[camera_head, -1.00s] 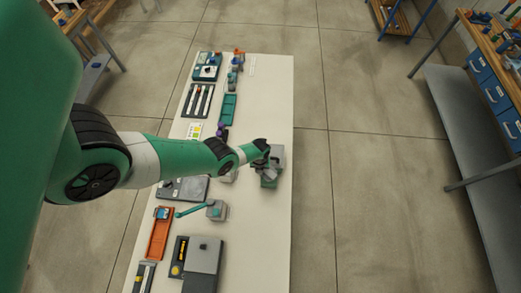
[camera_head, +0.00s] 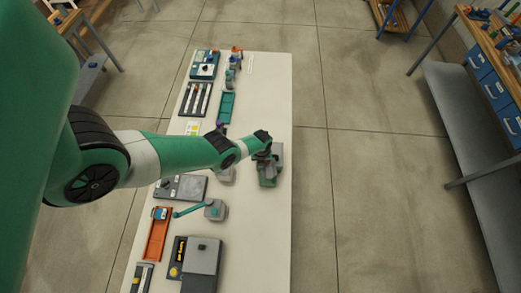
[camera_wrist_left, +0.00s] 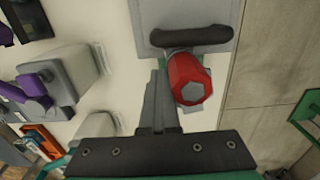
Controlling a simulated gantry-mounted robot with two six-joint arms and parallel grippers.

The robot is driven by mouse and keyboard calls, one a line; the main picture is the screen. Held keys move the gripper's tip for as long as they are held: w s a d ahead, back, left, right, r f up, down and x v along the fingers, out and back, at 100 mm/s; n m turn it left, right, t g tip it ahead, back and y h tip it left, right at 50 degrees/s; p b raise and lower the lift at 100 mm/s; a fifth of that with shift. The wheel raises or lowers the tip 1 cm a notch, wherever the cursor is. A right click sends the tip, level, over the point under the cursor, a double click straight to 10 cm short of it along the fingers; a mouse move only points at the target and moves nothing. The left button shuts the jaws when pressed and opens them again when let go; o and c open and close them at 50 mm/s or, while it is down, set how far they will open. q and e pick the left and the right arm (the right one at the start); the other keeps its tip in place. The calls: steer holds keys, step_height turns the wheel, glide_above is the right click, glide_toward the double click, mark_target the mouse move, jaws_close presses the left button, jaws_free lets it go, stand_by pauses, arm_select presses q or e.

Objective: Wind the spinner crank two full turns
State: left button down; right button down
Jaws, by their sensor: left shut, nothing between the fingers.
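The spinner crank shows in the left wrist view as a dark crank arm (camera_wrist_left: 190,36) with a red knob (camera_wrist_left: 188,80) ending in a grey hexagonal face. It is mounted on a grey housing (camera_wrist_left: 222,12). In the head view the grey housing (camera_head: 277,160) stands near the right edge of the white table, and the crank is mostly hidden by my wrist. My left gripper (camera_wrist_left: 158,78) is shut and empty, its fingers just left of the red knob in the wrist view. I cannot tell whether they touch it. My right gripper is in neither view.
On the white table (camera_head: 257,215), a grey box with a teal lever (camera_head: 190,209), an orange tray (camera_head: 156,240) and a large grey box (camera_head: 203,259) lie nearer. A purple-handled device (camera_wrist_left: 38,88) is left of the crank. The table's right edge is close to the housing.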

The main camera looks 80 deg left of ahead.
arm_select(q)
steer(key=shift+w+a+f+b, duration=0.15)
steer(key=shift+w+a+b, duration=0.4)
steer(key=shift+w, duration=0.35)
steer(key=shift+w+b, duration=0.8)
steer(key=shift+w, duration=0.3)
steer(key=shift+w, duration=0.1)
